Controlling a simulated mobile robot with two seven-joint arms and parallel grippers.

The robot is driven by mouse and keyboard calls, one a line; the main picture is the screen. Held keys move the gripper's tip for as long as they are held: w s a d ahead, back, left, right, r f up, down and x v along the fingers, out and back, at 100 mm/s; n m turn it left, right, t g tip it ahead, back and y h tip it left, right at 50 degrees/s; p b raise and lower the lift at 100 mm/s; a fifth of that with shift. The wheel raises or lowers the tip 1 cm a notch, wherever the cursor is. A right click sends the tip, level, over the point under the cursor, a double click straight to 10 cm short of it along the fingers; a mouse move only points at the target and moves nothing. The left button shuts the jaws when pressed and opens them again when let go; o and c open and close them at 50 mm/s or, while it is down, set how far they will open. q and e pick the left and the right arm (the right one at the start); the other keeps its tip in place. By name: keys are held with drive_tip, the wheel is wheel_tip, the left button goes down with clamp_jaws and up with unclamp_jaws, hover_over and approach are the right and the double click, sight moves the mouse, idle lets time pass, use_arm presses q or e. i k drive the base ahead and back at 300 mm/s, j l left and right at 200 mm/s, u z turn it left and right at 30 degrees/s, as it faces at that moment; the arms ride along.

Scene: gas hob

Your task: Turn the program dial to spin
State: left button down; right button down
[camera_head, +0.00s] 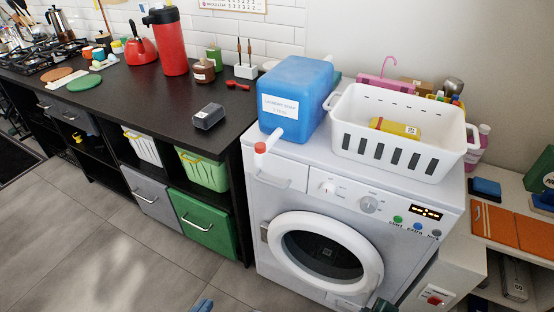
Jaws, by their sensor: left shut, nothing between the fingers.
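The white washing machine (283,205) stands right of the dark counter. Its front panel has a larger grey dial (369,204) with small marks around it, which looks like the program dial. A smaller white knob (328,188) with a red mark sits to its left. The marks are too small to read, so I cannot tell the dial's setting. My left gripper (204,305) shows only as a small blue tip at the bottom edge, shut and empty, low over the floor and well away from the dial. My right gripper is not clearly in view.
Colored buttons (417,227) and a display (426,212) lie right of the dial. A dark shape cuts the bottom edge before the round door (373,270).

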sight(327, 189)
drive_tip(key=k+j, duration=0.2)
drive_tip(key=j, duration=0.2)
drive_tip(key=k+j, duration=0.2)
drive_tip(key=j, duration=0.2)
drive_tip(key=k+j, duration=0.15)
drive_tip(key=j, duration=0.2)
